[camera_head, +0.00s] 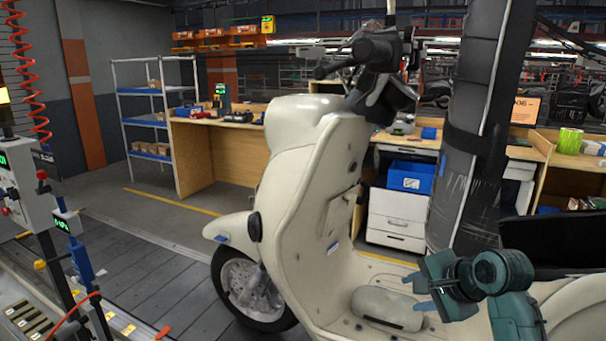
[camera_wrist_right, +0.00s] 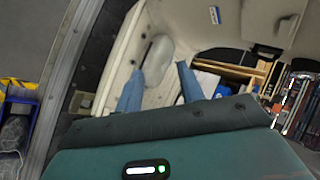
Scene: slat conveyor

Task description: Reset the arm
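My right arm comes in at the lower right of the head view. Its teal gripper (camera_head: 414,292) is over the footboard area of a cream scooter (camera_head: 310,190), with its blue fingers pointing left. The fingers are apart with nothing between them. In the right wrist view the two blue fingers of the gripper (camera_wrist_right: 158,70) are also spread, and a rounded grey-white pad (camera_wrist_right: 159,54) on the scooter shows beyond them. The same pad (camera_head: 387,308) lies just left of the fingers in the head view. I cannot tell the exact gap to the scooter. My left gripper is not in view.
The scooter stands upright on a slat conveyor (camera_head: 150,270). A tall dark wrapped column (camera_head: 470,130) rises behind the gripper. Behind are a wooden workbench (camera_head: 205,160), a blue-shelved rack (camera_head: 150,120) and white drawers (camera_head: 397,220). A control post (camera_head: 35,190) stands left.

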